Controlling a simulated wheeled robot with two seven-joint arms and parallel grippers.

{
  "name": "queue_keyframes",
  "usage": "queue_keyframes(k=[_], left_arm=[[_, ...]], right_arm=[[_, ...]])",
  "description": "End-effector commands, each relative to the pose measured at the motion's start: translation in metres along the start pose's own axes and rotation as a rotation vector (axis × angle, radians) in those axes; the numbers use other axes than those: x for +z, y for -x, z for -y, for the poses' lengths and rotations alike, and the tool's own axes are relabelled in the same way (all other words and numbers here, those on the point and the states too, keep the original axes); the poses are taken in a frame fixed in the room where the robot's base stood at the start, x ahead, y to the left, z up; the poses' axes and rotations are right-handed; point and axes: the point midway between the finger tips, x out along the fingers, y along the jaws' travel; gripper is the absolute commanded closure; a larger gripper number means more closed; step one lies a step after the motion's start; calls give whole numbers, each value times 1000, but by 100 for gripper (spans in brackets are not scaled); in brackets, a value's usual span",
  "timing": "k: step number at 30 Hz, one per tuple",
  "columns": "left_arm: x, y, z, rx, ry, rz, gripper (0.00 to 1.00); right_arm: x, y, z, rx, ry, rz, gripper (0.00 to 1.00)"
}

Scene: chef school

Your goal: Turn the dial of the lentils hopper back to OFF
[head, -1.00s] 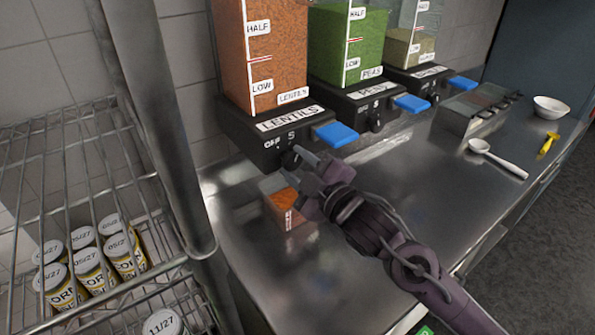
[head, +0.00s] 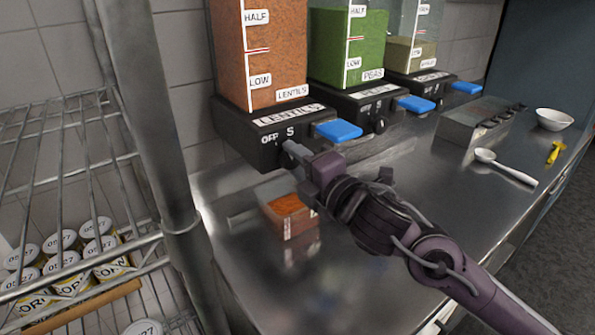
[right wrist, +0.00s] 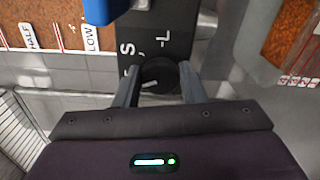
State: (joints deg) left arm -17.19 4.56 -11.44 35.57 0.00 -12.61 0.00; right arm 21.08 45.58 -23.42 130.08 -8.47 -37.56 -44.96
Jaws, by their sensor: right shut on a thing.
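The lentils hopper (head: 272,60) holds orange-brown lentils above a black base (head: 262,140) marked LENTILS, with a blue tab (head: 338,130). Its black round dial (right wrist: 157,76) sits on the base's front face between my right gripper's fingers (right wrist: 158,90), below the letters. In the head view my right gripper (head: 292,155) reaches the base front from the right and hides most of the dial. The fingers are shut on the dial. The dial has a light mark, but I cannot tell which setting it points to. My left gripper is not in view.
A clear container (head: 291,222) with lentils stands on the steel counter (head: 350,280) below the hopper. The peas hopper (head: 345,50) and a third hopper stand to the right. A wire rack (head: 95,240) with cans and its post (head: 165,170) stand left.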

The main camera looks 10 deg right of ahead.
Motion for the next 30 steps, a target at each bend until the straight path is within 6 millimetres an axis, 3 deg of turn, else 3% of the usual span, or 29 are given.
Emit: queue_keyframes(k=[7,23,24,29,30], left_arm=[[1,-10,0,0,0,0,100],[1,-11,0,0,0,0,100],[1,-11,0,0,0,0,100],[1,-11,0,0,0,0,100],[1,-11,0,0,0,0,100]], right_arm=[[-1,0,3,-5,87,-3,86],[-2,0,2,-7,114,-5,86],[-2,0,3,-7,114,-5,62],[-2,0,2,-5,112,-4,41],[-1,0,2,-5,111,-3,41]])
